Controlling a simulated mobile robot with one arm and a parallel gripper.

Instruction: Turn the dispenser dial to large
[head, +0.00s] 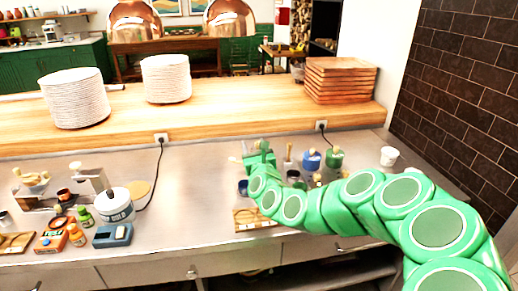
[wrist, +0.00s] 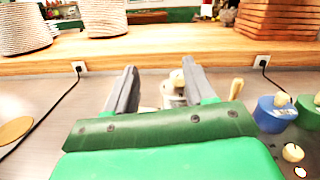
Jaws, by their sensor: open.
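My gripper (head: 258,158) is at the back of the grey counter. In the wrist view its two dark fingers (wrist: 160,72) are spread apart and point toward the wooden ledge. A small metal device with a pale knob (wrist: 177,77) shows between the fingers, nearer the right one. It may be the dispenser with its dial, but I cannot tell. The right finger and the gripper's body hide part of it, and no size marks are legible. I cannot tell whether a finger touches it. In the head view my gripper mostly covers this spot.
A blue pot (head: 311,160) and a green pot (head: 335,158) stand right of my gripper, near a white cup (head: 389,156). A wooden tray (head: 256,218) lies in front. Mid-left counter is clear.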

